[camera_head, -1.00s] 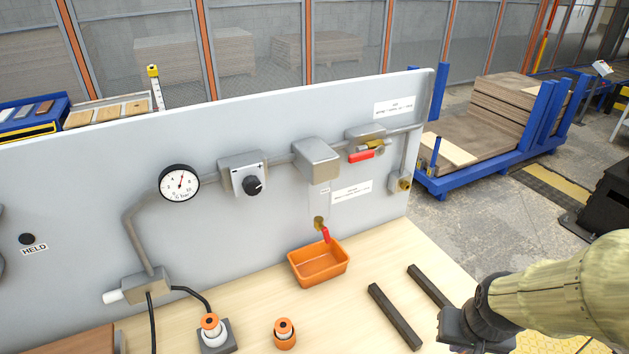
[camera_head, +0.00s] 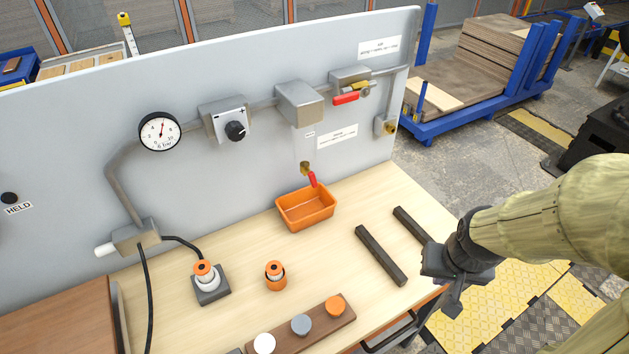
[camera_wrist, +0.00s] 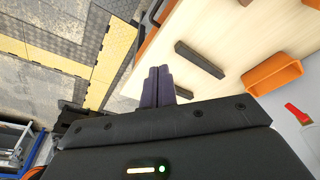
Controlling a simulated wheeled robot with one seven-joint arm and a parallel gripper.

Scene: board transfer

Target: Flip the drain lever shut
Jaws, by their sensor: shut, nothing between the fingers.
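The drain lever (camera_head: 312,179) is a small red handle on a brass valve (camera_head: 306,167) low on the grey panel. It hangs down, slightly tilted, above the orange tray (camera_head: 306,212). Another red lever (camera_head: 346,98) lies level on a valve higher up the panel. My gripper (camera_head: 451,304) is at the table's right edge, well to the right of the drain lever and apart from it. In the wrist view my gripper's fingers (camera_wrist: 159,82) are together and empty. A red lever (camera_wrist: 297,113) shows at the right of the wrist view, beyond the orange tray (camera_wrist: 272,75).
Two dark bars (camera_head: 381,255) lie on the table between the tray and my gripper. An orange-topped part (camera_head: 275,275) and a brown block with several round caps (camera_head: 318,322) stand nearer. A gauge (camera_head: 160,131) and a knob (camera_head: 236,131) are on the panel.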

